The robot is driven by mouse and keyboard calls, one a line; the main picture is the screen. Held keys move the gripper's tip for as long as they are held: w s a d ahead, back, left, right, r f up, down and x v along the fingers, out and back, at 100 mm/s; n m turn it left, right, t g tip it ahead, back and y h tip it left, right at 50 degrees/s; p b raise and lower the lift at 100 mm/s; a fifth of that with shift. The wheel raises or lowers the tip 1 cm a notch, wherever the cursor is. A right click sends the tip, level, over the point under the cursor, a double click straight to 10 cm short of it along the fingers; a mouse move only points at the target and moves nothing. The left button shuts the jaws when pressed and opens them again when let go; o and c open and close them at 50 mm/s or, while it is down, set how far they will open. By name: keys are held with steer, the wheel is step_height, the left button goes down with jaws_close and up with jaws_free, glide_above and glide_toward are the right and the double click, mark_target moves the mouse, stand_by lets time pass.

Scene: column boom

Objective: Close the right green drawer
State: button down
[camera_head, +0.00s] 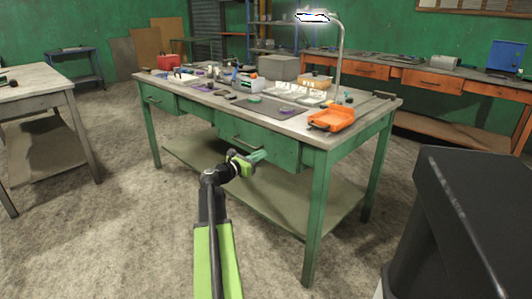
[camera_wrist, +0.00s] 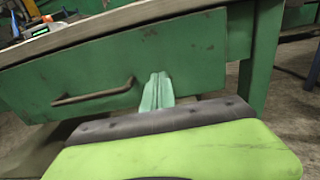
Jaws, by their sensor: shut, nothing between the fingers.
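The right green drawer (camera_head: 257,140) is in the front of the green workbench, under its top. In the wrist view its green front (camera_wrist: 190,55) fills much of the picture, with a dark bar handle (camera_wrist: 92,93) to the left. I cannot tell for sure whether it stands slightly out. My gripper (camera_head: 259,156) is shut and empty, in front of the drawer's lower part. In the wrist view its closed fingertips (camera_wrist: 158,80) point at the drawer front, right of the handle. Whether they touch it is unclear.
The left green drawer (camera_head: 158,98) is further along the same bench. A green leg (camera_head: 317,220) stands right of the drawer. The concrete floor in front is clear.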

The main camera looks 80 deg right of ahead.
steer(key=v, duration=0.9)
steer(key=shift+w+a, duration=0.15)
steer(key=shift+w, duration=0.1)
